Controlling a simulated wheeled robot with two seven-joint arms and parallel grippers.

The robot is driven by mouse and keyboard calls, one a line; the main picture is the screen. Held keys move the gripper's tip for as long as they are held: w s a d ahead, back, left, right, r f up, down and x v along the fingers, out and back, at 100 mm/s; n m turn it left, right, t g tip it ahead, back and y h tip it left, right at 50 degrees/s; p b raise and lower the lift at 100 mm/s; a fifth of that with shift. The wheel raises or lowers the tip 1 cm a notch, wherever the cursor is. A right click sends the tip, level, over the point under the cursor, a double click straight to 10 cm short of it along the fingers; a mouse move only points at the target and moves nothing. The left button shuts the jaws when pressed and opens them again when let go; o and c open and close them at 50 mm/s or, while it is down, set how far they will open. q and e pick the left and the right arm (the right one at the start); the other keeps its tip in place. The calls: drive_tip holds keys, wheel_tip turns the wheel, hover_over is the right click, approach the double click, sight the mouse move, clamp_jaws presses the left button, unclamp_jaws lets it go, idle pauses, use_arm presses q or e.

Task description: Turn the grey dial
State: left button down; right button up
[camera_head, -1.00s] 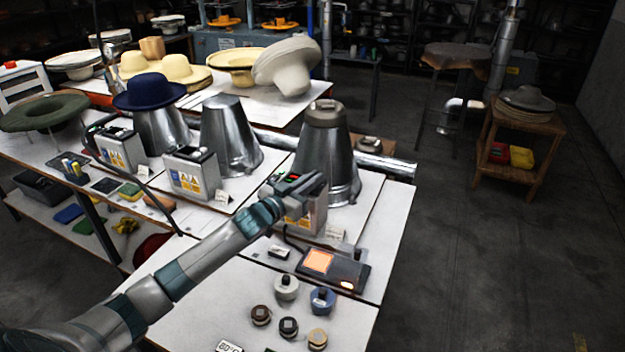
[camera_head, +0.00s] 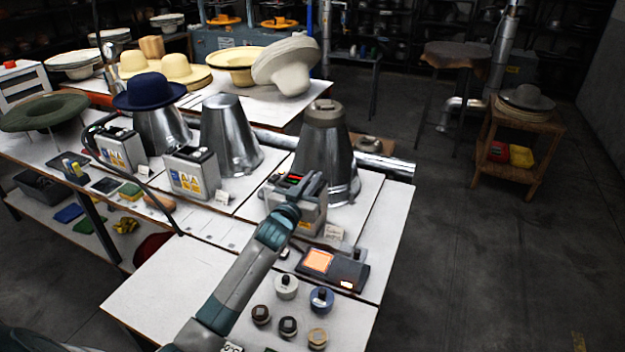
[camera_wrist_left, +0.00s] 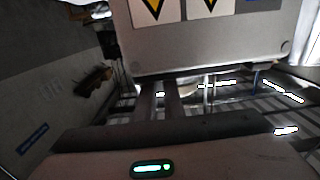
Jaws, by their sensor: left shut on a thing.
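My left gripper (camera_head: 306,188) is at the grey control box (camera_head: 312,219) in front of the rightmost metal cone. Its fingers are close together and shut on the grey dial, which the gripper hides in the head view. In the left wrist view the fingers (camera_wrist_left: 160,98) reach to the edge of the box (camera_wrist_left: 215,45), whose yellow warning labels show; the dial cannot be made out there. My right gripper is in neither view.
A black panel with an orange screen (camera_head: 318,261) lies in front of the box. Several loose round knobs, one pale grey (camera_head: 286,287) and one blue (camera_head: 321,299), stand nearer. The metal cone (camera_head: 325,155) rises close behind. The white tabletop (camera_head: 165,290) is clear at the front left.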

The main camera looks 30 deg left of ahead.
use_arm(q)
drive_tip(key=shift+d+n+g+y+b, duration=0.1)
drive_tip(key=shift+n+g+y+b, duration=0.35)
drive_tip(key=shift+n+y, duration=1)
drive_tip(key=shift+y, duration=0.55)
drive_tip(key=shift+b, duration=0.3)
drive_tip(key=c, duration=1.9)
unclamp_jaws()
drive_tip(key=shift+o, duration=0.2)
drive_tip(key=shift+s, duration=0.1)
